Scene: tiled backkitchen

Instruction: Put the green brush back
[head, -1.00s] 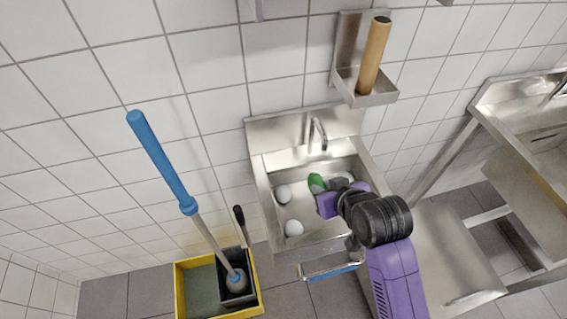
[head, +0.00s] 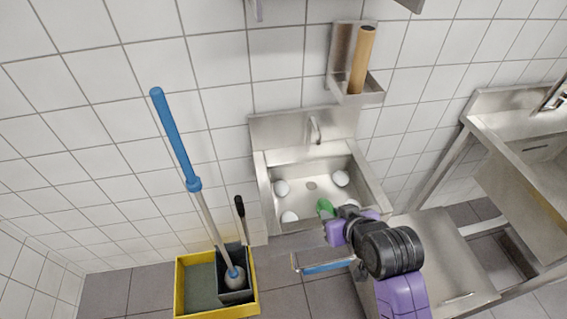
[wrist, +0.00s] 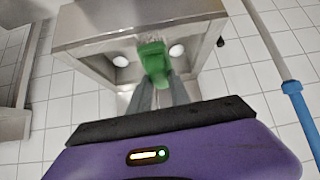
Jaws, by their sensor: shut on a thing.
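The green brush (head: 324,207) is in my gripper (head: 335,214), over the front edge of the small steel sink (head: 262,190). In the wrist view the green brush (wrist: 153,62) stands out from between the two grey fingers (wrist: 157,95), with its pale bristle end pointing away toward the sink. My gripper is shut on it. The lower part of the brush is hidden by the fingers.
Several white round things (head: 341,178) lie in the sink. A yellow tub (head: 181,290) with a dark bin and a blue-handled mop (head: 172,135) stands at left. A blue-handled rail (head: 328,267) is below the sink. A steel wall holder (head: 345,97) holds a tan roll.

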